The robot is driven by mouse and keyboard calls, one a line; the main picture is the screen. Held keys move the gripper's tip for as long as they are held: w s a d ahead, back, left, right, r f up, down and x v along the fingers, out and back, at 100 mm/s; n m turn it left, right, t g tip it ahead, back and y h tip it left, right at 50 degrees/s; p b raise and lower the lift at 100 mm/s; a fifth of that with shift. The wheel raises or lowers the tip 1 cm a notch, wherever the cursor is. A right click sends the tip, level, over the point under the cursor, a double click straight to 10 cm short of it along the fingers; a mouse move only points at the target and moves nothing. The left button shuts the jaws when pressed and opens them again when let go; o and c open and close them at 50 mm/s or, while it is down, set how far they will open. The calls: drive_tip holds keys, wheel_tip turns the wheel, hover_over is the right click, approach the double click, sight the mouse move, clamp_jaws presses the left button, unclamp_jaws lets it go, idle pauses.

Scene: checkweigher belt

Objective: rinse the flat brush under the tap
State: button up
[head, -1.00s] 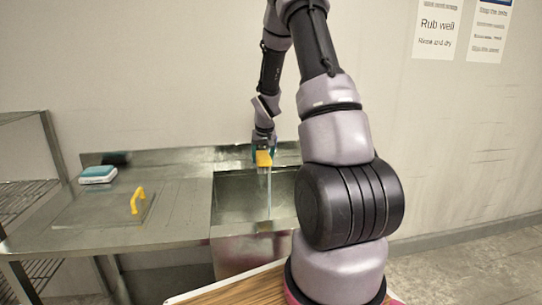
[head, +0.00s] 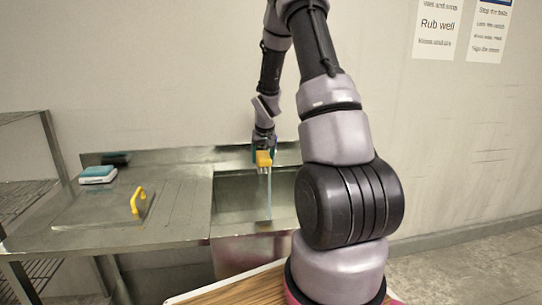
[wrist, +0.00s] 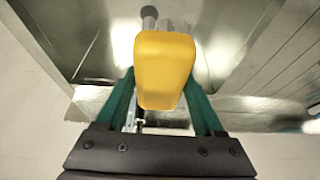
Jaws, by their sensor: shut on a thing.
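The flat brush shows as a yellow block in the head view (head: 264,159) and large in the wrist view (wrist: 165,68). My gripper (head: 263,148) is shut on it, with green fingers on either side in the wrist view (wrist: 160,95). It holds the brush above the sink basin (head: 235,200). A thin pale stream of water (head: 269,195) runs down into the basin just below the brush. A round grey metal part, perhaps the tap (wrist: 149,14), shows beyond the brush in the wrist view. The brush's underside is mostly hidden.
Left of the basin, a steel drainboard (head: 185,215) carries a flat panel with a yellow handle (head: 137,200) and a teal and white block (head: 98,174). A wire rack (head: 25,195) stands at far left. The wall is close behind.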

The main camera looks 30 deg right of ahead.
sight(257, 158)
drive_tip(key=shift+a+r, duration=0.1)
drive_tip(key=shift+s+a+r, duration=1.65)
drive_tip(key=shift+a+r, duration=0.15)
drive_tip(key=shift+r, duration=0.1)
